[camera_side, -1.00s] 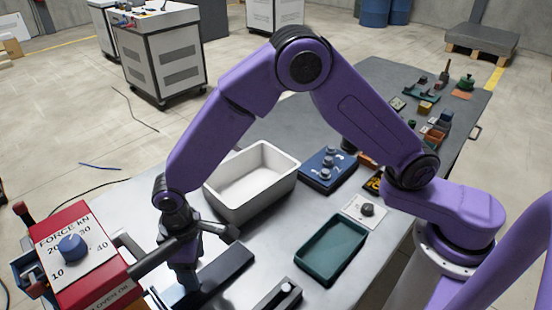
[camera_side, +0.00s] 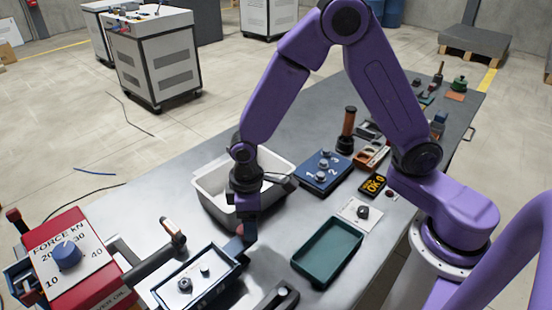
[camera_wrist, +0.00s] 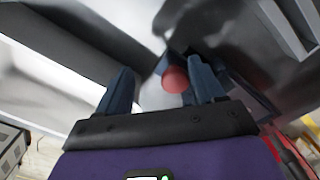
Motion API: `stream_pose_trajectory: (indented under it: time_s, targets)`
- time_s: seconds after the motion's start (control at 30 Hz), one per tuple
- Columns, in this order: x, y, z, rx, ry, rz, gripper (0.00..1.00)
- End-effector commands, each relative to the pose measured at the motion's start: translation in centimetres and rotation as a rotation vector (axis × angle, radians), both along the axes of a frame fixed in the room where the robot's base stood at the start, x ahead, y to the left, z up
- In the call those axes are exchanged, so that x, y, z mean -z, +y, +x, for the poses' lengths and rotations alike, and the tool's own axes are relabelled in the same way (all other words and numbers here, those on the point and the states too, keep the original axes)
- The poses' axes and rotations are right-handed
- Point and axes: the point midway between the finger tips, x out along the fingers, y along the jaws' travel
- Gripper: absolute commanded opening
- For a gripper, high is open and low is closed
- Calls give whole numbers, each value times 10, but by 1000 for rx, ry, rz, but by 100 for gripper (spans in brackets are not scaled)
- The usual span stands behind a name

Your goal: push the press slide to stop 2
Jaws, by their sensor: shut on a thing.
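The red press (camera_side: 75,262) with its FORCE kN dial stands at the left, its dark lever arm reaching right. A blue-rimmed tray (camera_side: 160,293), likely the press slide, lies before it. It has a pale floor with a dark nut-like part and a small grey peg on it. My gripper (camera_side: 247,236) points down at the tray's right end. In the wrist view my gripper (camera_wrist: 162,75) is shut on a round red knob (camera_wrist: 175,80) between its fingers. The knob (camera_side: 240,230) just shows in the side view. I cannot read any stop marks.
A white bin (camera_side: 207,187) stands right behind my gripper. A green tray (camera_side: 327,253) lies to the right, and a blue block (camera_side: 312,184) numbered 1, 2, 3 is behind it. A dark part (camera_side: 277,299) lies at the front. Bare metal table lies between.

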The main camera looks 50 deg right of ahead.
Motion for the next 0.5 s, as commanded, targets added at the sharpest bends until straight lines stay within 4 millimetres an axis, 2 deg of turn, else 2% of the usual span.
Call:
stream_pose_trajectory:
  time_s: [0.03,0.5]
  targets:
    - [-14,5,5,2,-17,16,61]
    - [-94,6,3,0,-13,13,61]
